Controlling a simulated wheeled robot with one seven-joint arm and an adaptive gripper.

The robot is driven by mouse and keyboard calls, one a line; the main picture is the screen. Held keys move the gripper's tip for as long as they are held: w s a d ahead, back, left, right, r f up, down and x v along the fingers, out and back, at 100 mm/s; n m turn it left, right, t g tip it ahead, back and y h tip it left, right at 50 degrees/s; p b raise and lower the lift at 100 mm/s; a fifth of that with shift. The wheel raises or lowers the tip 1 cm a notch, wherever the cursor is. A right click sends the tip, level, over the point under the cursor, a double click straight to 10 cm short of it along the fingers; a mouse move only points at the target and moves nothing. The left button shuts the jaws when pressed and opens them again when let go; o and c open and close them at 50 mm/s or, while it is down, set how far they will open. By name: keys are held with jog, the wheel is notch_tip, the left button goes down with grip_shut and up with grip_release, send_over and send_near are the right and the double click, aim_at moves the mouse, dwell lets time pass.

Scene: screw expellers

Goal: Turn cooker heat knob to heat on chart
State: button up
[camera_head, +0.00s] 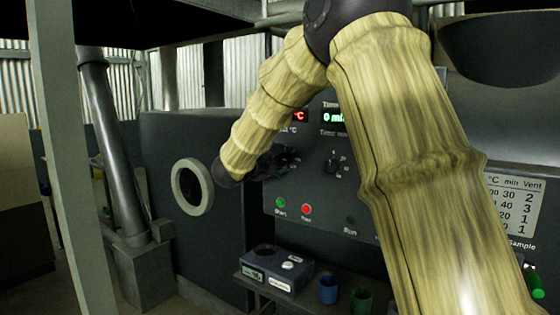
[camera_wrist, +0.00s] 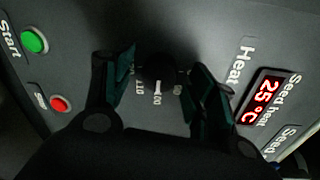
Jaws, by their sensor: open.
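The dark heat knob (camera_wrist: 158,70) is on the grey cooker panel (camera_wrist: 180,25) in the wrist view, with a dial reading 110, 100 and 90 beside it. My gripper (camera_wrist: 162,64) is open, with one finger on each side of the knob. I cannot tell whether the fingers touch it, and its pointer is too dark to read. The seed heat display (camera_wrist: 266,98) reads 25 °C. In the head view my gripper (camera_head: 277,160) is at the panel and hides the knob. The chart (camera_head: 514,205) is at the right; my arm covers part of its rows.
Green start (camera_head: 280,202) and red stop (camera_head: 306,209) buttons sit below my gripper. Another knob (camera_head: 333,162) is to its right. A round pale ring (camera_head: 178,192) protrudes at the left. A small blue device (camera_head: 277,270) and cups (camera_head: 328,288) stand on a shelf below.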

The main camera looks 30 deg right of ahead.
jog(key=v, duration=1.2)
jog(key=shift+w+f, duration=0.1)
